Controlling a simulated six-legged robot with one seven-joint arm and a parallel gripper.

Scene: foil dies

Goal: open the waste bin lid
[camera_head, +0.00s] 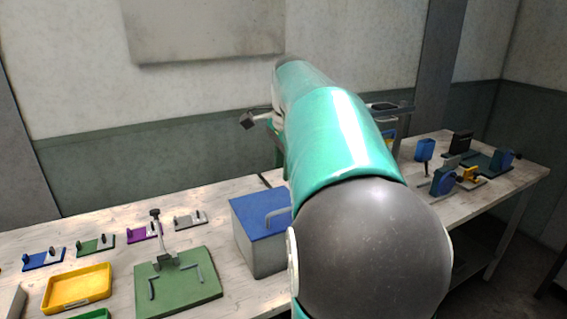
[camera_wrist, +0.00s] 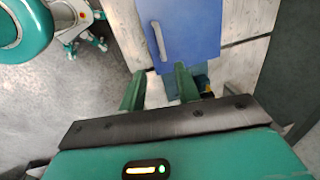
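The waste bin (camera_head: 265,254) is a grey box with a blue lid (camera_head: 256,209) on the table, left of my arm. The lid lies flat and closed, with a light grey bar handle (camera_head: 279,216) on top. My arm hides the bin's right side. In the wrist view the blue lid (camera_wrist: 198,28) is at the top, with its handle (camera_wrist: 159,41) near the left edge. My gripper (camera_wrist: 159,71) has its two green fingers apart with nothing between them. The fingertips appear just below the handle in that picture, not around it. My arm mostly hides the gripper in the head view.
Left of the bin are a green fixture board (camera_head: 190,290) with an upright clamp, a yellow tray (camera_head: 77,288) and several small coloured blocks with pins. Several blue, black and yellow devices stand on the right table part (camera_head: 520,172). A wall is behind.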

